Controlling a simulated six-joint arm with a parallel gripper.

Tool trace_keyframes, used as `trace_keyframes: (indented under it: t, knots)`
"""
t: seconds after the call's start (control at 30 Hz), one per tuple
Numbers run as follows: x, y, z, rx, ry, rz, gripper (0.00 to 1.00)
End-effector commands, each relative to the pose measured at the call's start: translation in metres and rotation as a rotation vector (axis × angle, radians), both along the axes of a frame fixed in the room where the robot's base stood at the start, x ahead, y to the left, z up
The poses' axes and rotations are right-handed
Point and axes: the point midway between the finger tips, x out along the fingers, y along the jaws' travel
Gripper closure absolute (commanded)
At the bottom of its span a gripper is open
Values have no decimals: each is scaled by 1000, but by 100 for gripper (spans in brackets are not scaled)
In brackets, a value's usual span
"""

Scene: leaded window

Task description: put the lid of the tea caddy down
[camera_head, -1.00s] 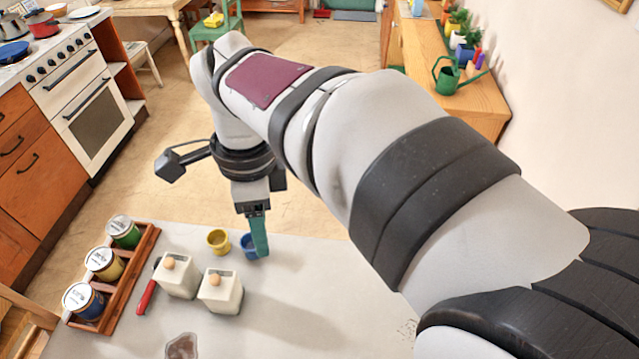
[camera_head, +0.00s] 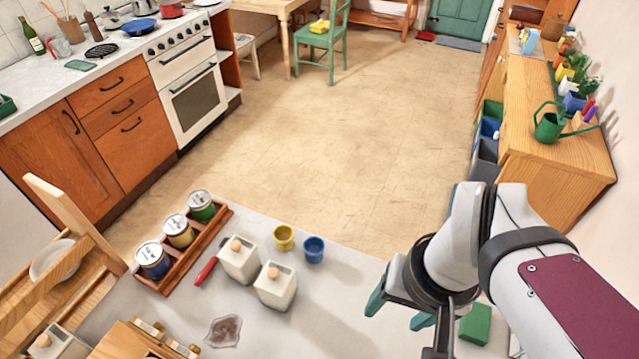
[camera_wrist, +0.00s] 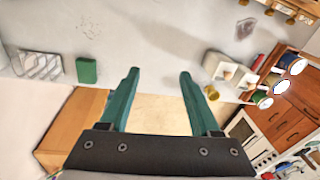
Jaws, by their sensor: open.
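Two white square canisters with round wooden knobs stand side by side on the grey table, a left one (camera_head: 238,262) and a right one (camera_head: 274,288). Both have their lids on. I cannot tell which container is the tea caddy; a third knobbed white canister (camera_head: 58,342) shows at the lower left edge. My gripper (camera_head: 398,312) is over the table's right part, well right of the canisters. Its teal fingers are apart with nothing between them, also in the wrist view (camera_wrist: 159,72). The canisters (camera_wrist: 228,72) are right of the fingers there.
A wooden rack (camera_head: 178,276) holds blue, yellow and green tins. A red-handled tool (camera_head: 206,271) lies beside it. Yellow (camera_head: 284,238) and blue (camera_head: 314,250) cups stand behind the canisters. A green block (camera_head: 475,323) is near my gripper. A brownish dish (camera_head: 223,331) lies in front; the middle table is clear.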

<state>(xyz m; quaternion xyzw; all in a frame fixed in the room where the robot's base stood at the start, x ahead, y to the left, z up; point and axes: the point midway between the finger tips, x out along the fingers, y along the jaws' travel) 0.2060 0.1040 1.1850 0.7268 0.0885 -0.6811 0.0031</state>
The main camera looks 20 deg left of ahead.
Motion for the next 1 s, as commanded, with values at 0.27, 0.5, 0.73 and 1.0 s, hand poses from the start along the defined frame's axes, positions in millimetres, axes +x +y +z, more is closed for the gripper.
trace_keyframes:
  t: [0.27,0.5,0.73,1.0]
  knots:
    - [24,186,10,3,-223,799,36]
    - [30,207,-43,4,-233,839,36]
    - [37,217,-88,6,-234,835,36]
    - [45,222,-135,5,-234,833,36]
